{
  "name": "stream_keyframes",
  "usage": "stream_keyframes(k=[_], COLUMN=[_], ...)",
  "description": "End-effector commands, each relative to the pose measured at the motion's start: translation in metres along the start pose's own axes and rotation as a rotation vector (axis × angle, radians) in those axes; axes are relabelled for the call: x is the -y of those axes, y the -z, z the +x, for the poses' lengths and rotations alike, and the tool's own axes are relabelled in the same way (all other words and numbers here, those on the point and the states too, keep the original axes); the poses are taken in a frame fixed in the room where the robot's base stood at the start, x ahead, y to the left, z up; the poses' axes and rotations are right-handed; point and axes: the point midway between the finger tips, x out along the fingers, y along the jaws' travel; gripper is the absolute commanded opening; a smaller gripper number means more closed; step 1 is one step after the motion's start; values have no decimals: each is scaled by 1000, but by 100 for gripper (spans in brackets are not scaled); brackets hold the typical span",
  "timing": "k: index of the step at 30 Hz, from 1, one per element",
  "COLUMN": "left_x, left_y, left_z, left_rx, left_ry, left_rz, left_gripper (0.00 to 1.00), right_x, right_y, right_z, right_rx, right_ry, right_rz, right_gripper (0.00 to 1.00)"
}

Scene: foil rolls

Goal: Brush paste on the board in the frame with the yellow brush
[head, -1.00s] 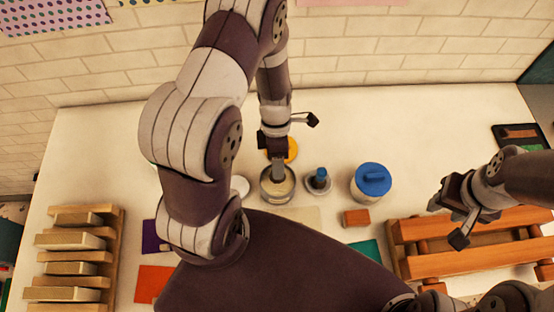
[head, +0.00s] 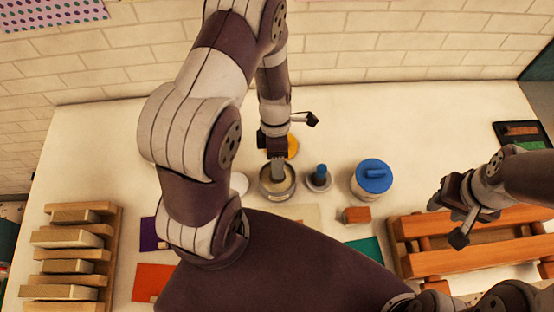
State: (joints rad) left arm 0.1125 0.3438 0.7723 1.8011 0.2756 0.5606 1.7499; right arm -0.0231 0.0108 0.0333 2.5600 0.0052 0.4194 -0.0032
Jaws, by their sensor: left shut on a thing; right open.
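My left gripper (head: 277,156) is shut over a round metal pot of pale paste (head: 291,189) at the middle of the table. What it grips, taken as the yellow brush, is almost wholly hidden by the gripper, and its lower end is over or in the pot. A yellow shape (head: 293,146) shows just behind the gripper; I cannot tell what it is. A flat cream piece (head: 308,214), possibly the board, lies in front of the pot, partly hidden by my arm; no frame around it is clear. My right gripper (head: 451,216) is open and empty at the right.
A small blue-topped item in a grey dish (head: 319,177) and a blue-lidded jar (head: 372,180) stand right of the pot. A small orange block (head: 356,215) lies nearer. An orange wooden rack (head: 470,255) is at the right, and a rack of pale boards (head: 70,262) at the left.

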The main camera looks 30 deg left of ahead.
Motion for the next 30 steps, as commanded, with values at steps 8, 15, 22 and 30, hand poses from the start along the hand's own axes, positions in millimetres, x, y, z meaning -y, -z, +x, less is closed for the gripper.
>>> stream_keyframes(k=[8, 15, 22, 30], left_x=[-1, -2, -3, -3], left_y=[0, 0, 0, 0], left_z=[4, 6, 9, 8], left_rx=[0, 0, 0, 0], left_ry=[0, 0, 0, 0], left_rz=[0, 0, 0, 0], left_gripper=[13, 13, 13, 13], right_x=[0, 0, 0, 0], right_y=[0, 0, -1, -1], right_z=[2, 4, 6, 5], right_rx=[0, 0, 0, 0], right_ry=[0, 0, 0, 0], right_rz=[0, 0, 0, 0], right_gripper=[43, 43, 43, 43])
